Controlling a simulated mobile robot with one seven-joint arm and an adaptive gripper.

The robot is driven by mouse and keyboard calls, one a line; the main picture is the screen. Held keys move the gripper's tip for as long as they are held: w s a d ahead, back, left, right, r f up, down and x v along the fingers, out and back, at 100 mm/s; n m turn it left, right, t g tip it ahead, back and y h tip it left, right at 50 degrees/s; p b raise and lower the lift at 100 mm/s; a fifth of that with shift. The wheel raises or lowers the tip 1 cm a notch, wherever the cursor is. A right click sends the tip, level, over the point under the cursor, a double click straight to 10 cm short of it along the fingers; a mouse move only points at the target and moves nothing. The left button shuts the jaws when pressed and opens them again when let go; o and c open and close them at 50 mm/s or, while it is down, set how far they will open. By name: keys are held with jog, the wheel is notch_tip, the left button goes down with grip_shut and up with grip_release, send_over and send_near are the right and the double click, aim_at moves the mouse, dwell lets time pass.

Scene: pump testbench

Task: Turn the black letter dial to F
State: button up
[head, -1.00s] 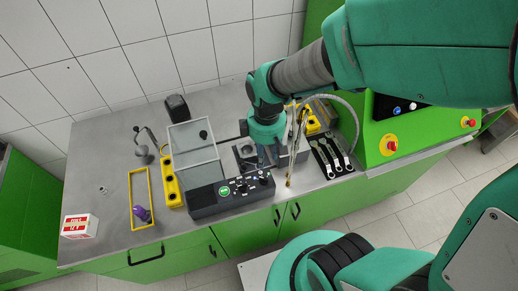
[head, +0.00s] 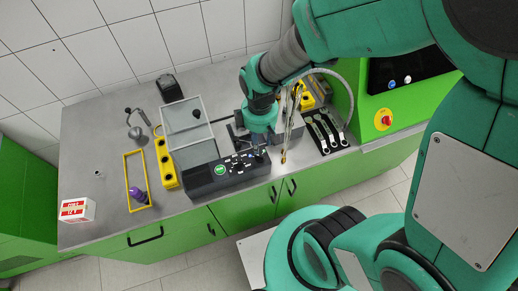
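The dark control box (head: 205,180) lies along the front of the bench, with a round green-lit part (head: 220,170) at its left and small knobs and buttons (head: 240,163) to the right of that. My gripper (head: 258,152) points down at the right end of this box. Its fingertips are at or just above the knobs there. I cannot tell whether they touch one or how far apart they are. The black letter dial cannot be told apart from the other small dark knobs, and its letters are too small to read. The gripper may hide part of it.
A glass-lidded box (head: 187,125) stands behind the panel. A yellow rack (head: 166,163), a yellow frame (head: 127,175) with a purple item (head: 138,194), and a red-white carton (head: 77,209) lie left. Wrenches (head: 325,133) and a green cabinet (head: 349,100) stand right.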

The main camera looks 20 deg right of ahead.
aim_at(260, 155)
jog(key=shift+f+b, duration=0.3)
jog(key=shift+f, duration=3.7)
jog(key=shift+c, duration=0.5)
grip_shut()
